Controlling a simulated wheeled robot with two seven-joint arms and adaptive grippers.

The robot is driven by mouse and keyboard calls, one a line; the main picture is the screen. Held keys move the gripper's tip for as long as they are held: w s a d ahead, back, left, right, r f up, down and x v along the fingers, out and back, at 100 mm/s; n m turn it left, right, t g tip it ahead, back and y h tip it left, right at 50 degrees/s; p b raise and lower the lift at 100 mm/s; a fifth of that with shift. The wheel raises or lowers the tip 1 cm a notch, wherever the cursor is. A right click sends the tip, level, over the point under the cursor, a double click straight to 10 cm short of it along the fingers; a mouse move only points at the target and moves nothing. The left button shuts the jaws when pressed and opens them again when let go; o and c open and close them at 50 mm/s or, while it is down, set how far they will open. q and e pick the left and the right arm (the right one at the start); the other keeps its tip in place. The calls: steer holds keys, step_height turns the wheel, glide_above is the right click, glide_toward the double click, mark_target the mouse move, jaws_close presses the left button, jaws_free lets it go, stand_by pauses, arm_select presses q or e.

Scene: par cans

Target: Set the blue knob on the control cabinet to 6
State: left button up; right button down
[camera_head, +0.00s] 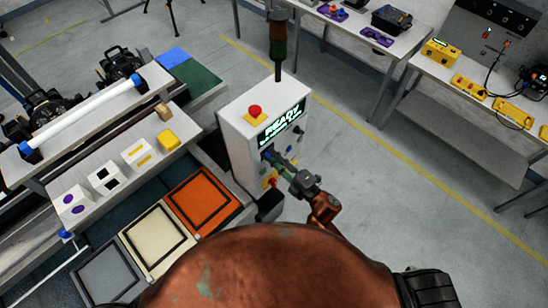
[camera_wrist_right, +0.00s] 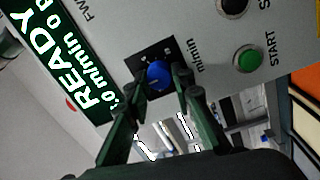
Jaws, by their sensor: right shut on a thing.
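The control cabinet (camera_head: 236,118) is a white box with a red button on top and a green lit display on its front. In the right wrist view the blue knob (camera_wrist_right: 158,74) sits on a black dial plate marked "m/min", below the display (camera_wrist_right: 75,60) that reads "READY". My right gripper (camera_wrist_right: 166,86) has its dark green fingers on either side of the knob, closed on it. In the head view the right gripper (camera_head: 272,157) reaches the cabinet front and covers the knob. The number the knob points to is too small to read. My left gripper is not seen.
A green START button (camera_wrist_right: 248,60) and a black knob (camera_wrist_right: 233,5) lie beside the blue knob. A signal tower (camera_head: 278,45) stands on the cabinet. Orange, cream and grey trays (camera_head: 203,200) lie left of it.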

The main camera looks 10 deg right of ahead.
steer(key=c, duration=1.7)
jaws_free()
steer(key=shift+d, duration=0.1)
steer(key=shift+o, duration=0.2)
steer(key=v, duration=1.2)
steer(key=shift+f, duration=0.1)
